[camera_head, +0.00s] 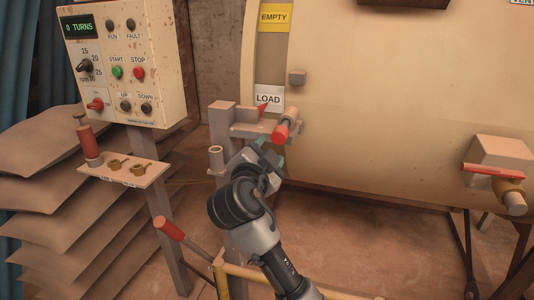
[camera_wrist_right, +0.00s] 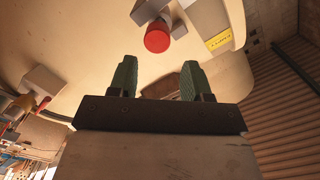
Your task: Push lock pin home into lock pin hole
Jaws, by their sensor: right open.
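The lock pin, as I take it, is the red-ended cylinder (camera_head: 281,133) at the bracket (camera_head: 257,129) on top of the post beside the drum. Its red end also shows in the wrist view (camera_wrist_right: 157,37), above the gap between my fingers. My right gripper (camera_head: 271,152) is open, its green fingertips just below and in front of the red end; in the wrist view the fingers (camera_wrist_right: 157,80) are apart with nothing between them. The lock pin hole is hidden, and I cannot tell how deep the pin sits. My left gripper is not in view.
The large cream drum (camera_head: 390,110) fills the back right. A control box (camera_head: 125,60) and a small shelf (camera_head: 123,170) with brass parts stand left. A red-handled lever (camera_head: 169,228) and yellow rail (camera_head: 235,271) are low in front. A latch (camera_head: 500,155) sits far right.

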